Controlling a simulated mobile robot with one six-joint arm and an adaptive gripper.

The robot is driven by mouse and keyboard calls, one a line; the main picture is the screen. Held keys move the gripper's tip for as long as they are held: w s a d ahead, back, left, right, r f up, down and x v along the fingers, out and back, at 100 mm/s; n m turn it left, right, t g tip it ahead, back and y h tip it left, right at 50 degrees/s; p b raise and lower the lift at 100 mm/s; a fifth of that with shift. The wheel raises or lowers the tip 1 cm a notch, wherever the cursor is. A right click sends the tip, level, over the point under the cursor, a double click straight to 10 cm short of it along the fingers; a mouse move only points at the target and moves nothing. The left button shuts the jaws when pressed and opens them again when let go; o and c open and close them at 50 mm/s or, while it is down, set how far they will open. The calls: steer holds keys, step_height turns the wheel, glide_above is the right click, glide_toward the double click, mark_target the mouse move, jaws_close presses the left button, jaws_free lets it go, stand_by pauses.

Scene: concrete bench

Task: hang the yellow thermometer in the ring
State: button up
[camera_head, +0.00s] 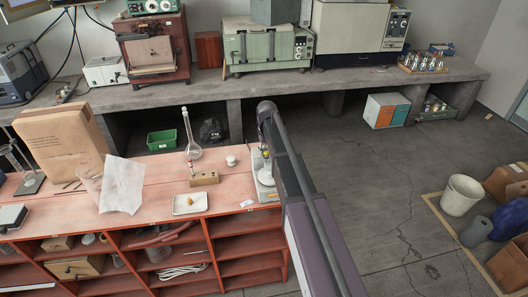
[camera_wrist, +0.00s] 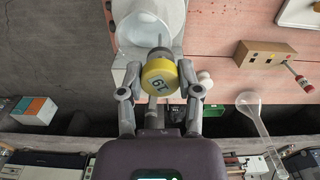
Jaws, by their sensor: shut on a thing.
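The yellow thermometer (camera_wrist: 160,77) has a thick round yellow head with a dark number on its end face. In the wrist view my gripper (camera_wrist: 160,88) is shut on this head, one finger at each side. A thin grey stem shows beyond the head, over a white device (camera_wrist: 160,12) with a rounded grey part (camera_wrist: 138,28). I cannot make out a ring for certain, nor whether the stem is inside or only above anything.
A wooden block (camera_wrist: 268,56) with a red-topped thermometer (camera_wrist: 298,78) stands close to the right in the wrist view, beside a glass flask (camera_wrist: 262,120). A white tray (camera_head: 190,203) lies on the red bench (camera_head: 160,180). Open floor lies right of my arm.

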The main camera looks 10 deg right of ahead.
steer(key=shift+f+b, duration=0.5)
steer(key=shift+f, duration=0.05)
steer(key=o, duration=0.9)
steer(key=shift+o, duration=1.1)
steer(key=shift+r, duration=0.1)
steer(key=shift+r+p, duration=3.45)
steer(key=shift+p, duration=0.1)
